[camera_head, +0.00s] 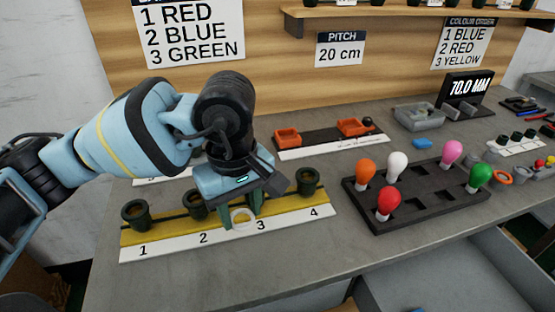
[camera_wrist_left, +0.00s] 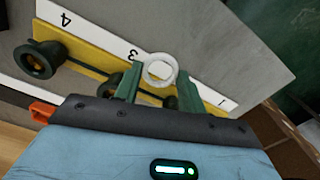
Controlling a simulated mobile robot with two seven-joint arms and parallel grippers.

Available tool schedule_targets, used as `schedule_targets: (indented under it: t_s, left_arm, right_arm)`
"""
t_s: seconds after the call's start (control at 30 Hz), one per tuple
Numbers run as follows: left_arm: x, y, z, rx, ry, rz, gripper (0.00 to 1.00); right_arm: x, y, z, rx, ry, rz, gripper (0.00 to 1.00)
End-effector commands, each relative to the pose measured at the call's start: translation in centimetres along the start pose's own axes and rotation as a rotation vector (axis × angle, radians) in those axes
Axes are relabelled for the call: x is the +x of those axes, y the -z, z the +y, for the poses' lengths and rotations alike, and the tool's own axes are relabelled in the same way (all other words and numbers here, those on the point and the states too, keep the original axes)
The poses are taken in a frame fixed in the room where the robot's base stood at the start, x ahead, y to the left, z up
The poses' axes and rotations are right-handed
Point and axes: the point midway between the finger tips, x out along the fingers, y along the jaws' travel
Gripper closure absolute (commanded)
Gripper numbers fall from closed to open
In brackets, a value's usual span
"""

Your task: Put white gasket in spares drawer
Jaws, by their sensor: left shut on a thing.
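The white gasket (camera_head: 235,222) is a small ring held between the green fingertips of my left gripper (camera_head: 243,212). The gripper is shut on it, above the yellow and white numbered strip (camera_head: 140,252), near numbers 2 and 3. In the left wrist view the gasket (camera_wrist_left: 149,75) stands out between the two fingers (camera_wrist_left: 155,88), with its hole showing. An open grey drawer (camera_head: 395,287) shows below the table at the lower right; its label cannot be read. My right gripper is not in view.
Dark green sockets (camera_head: 135,212) stand on the numbered strip. A black tray (camera_head: 425,210) with coloured bulbs lies to the right. Orange parts sit on a black strip (camera_head: 318,138) behind. The grey tabletop (camera_head: 310,245) is bare between strip, tray and front edge.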

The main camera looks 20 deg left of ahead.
Motion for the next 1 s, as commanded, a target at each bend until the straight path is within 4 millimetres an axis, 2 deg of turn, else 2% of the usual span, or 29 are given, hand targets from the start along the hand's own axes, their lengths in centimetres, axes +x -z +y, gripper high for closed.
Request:
schedule_targets:
  t_s: [0.1, 0.3, 0.5, 0.7, 1.0]
  left_arm:
    - [1.2, 0.4, -0.6, 0.216, 0.003, 0.0, 0.81]
    - [3.0, 0.8, -1.6, 0.58, 0.004, -0.002, 0.81]
    - [4.2, 1.1, -2.3, 0.841, 0.003, -0.002, 0.81]
    - [4.7, 1.2, -2.6, 0.947, 0.002, -0.004, 0.81]
    - [4.4, 1.1, -2.7, 0.954, 0.002, -0.003, 0.81]
  right_arm:
    - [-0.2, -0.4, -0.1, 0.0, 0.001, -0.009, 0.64]
    - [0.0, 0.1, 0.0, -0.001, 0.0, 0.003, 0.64]
    - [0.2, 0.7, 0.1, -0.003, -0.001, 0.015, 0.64]
    - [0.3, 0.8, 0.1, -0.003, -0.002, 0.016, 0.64]
    - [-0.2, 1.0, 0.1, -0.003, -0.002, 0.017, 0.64]
